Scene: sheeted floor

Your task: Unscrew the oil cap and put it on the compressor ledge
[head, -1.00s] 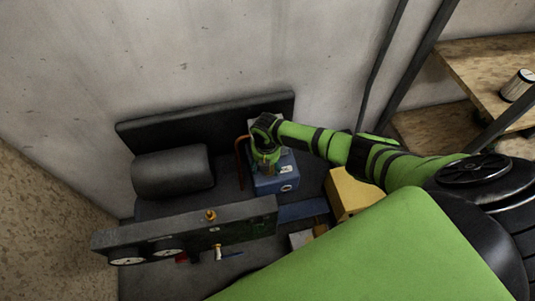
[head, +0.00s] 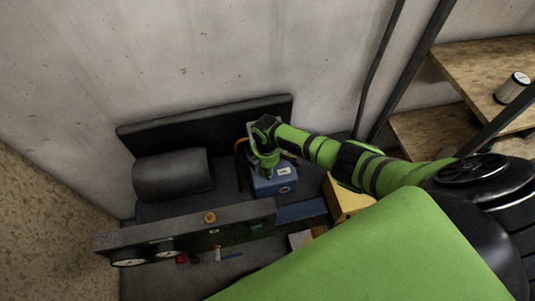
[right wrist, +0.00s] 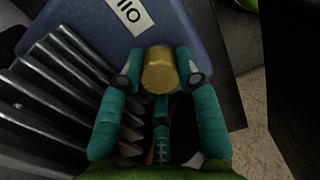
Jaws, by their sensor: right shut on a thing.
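The oil cap is a short brass-coloured cylinder (right wrist: 159,70). In the right wrist view it sits between the two teal fingertips of my right gripper (right wrist: 160,76), which is shut on it. The blue compressor block (head: 285,184) is below and beside the gripper in the head view; its white oil label shows upside down in the right wrist view (right wrist: 131,14). My right gripper (head: 267,174) hides the cap in the head view. I cannot tell whether the cap still touches the block. My left gripper is not in view.
A dark cylindrical tank (head: 172,175) lies left of the block. A dark upright panel (head: 205,120) stands behind. A grey bar with gauges and a brass knob (head: 210,217) runs along the front. A yellow box (head: 345,197) is on the right. Grey ribs (right wrist: 50,85) flank the gripper.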

